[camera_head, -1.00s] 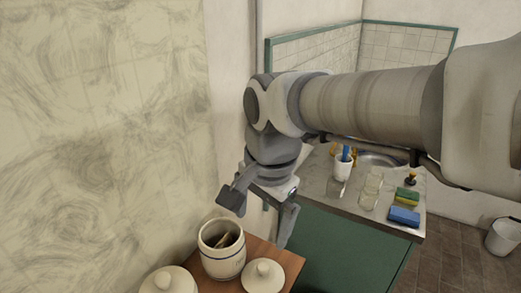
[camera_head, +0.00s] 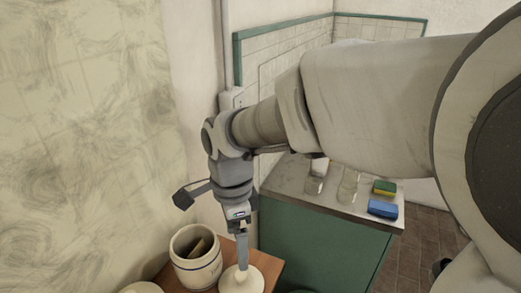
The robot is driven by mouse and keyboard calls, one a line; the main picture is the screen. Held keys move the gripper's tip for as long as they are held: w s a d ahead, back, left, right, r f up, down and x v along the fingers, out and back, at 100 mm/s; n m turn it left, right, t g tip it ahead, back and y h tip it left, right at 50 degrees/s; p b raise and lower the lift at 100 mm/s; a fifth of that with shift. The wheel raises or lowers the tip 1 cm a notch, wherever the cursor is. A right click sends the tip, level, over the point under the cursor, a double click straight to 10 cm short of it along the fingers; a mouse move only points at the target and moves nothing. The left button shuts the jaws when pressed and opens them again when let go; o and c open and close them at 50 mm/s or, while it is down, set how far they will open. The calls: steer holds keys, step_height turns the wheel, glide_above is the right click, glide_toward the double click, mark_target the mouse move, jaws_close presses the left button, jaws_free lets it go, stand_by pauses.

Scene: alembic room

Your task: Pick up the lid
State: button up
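The lid (camera_head: 254,283) is a round cream disc with a small knob, lying on the wooden surface at the bottom of the view. My gripper (camera_head: 242,262) points down directly over it, its fingertips at or just above the knob. One finger shows edge-on and the knob is partly covered, so I cannot tell whether the fingers are apart or closed on it. An open cream jar (camera_head: 196,274) with dark bands stands just left of the lid, with something brownish inside.
Another cream lid (camera_head: 142,288) is cut off at the bottom edge. The wooden surface (camera_head: 270,264) is small and close to the wall. A green counter (camera_head: 325,248) behind holds glasses (camera_head: 348,186), a blue sponge (camera_head: 382,209) and a green-yellow sponge (camera_head: 384,187).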

mark_target(241, 274)
step_height(241, 274, down, 12)
steer(key=shift+d+r, duration=0.1)
steer(key=shift+s, duration=0.15)
steer(key=c, duration=1.3)
